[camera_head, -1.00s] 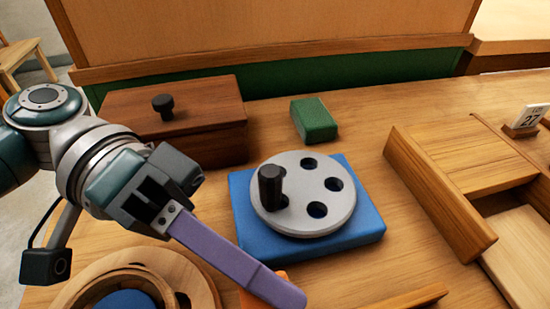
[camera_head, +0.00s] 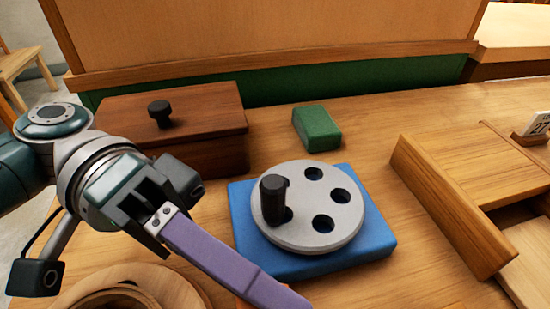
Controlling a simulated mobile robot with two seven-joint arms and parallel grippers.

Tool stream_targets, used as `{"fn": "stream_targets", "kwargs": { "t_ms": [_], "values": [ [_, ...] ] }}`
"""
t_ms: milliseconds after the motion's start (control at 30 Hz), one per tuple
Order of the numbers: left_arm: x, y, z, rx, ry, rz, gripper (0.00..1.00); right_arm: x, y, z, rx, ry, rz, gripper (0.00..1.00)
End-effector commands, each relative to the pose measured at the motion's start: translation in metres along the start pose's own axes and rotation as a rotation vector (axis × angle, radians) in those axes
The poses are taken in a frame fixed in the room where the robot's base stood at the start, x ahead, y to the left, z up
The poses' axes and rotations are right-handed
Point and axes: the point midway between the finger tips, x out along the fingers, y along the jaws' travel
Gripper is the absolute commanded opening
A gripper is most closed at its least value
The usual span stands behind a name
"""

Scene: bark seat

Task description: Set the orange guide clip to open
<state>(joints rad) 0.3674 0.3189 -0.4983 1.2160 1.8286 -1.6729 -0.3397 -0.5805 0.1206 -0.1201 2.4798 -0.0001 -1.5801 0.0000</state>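Most of the clip is hidden by the finger or out of frame. My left gripper reaches in from the left, with its purple finger pointing down and right to the bottom edge. Only one finger is clearly seen, so I cannot tell whether it is open or shut, or whether it touches the clip. My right gripper is not in view.
A blue base (camera_head: 375,240) carries a grey disc (camera_head: 300,190) with several holes and a black peg (camera_head: 272,198). A brown box (camera_head: 205,120) with a black knob, a green block (camera_head: 317,128), a round wooden piece (camera_head: 180,290) and a wooden tray (camera_head: 450,205) stand around it.

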Motion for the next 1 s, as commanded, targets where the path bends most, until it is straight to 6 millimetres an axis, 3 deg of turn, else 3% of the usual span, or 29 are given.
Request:
{"fn": "stream_targets", "kwargs": {
  "t_ms": [133,433,800,1000],
  "values": [
    [0.000,0.000,0.000,0.000,0.000,-0.001,0.44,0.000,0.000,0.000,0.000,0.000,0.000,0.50],
    [-0.003,-0.001,0.000,0.001,0.001,-0.002,0.45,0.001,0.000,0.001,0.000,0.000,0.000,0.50],
    [-0.061,-0.003,0.000,0.001,0.001,-0.003,0.45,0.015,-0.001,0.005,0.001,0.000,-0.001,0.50],
    [-0.075,-0.001,0.000,0.001,0.001,-0.002,0.45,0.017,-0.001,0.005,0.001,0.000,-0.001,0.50]
  ]
}}
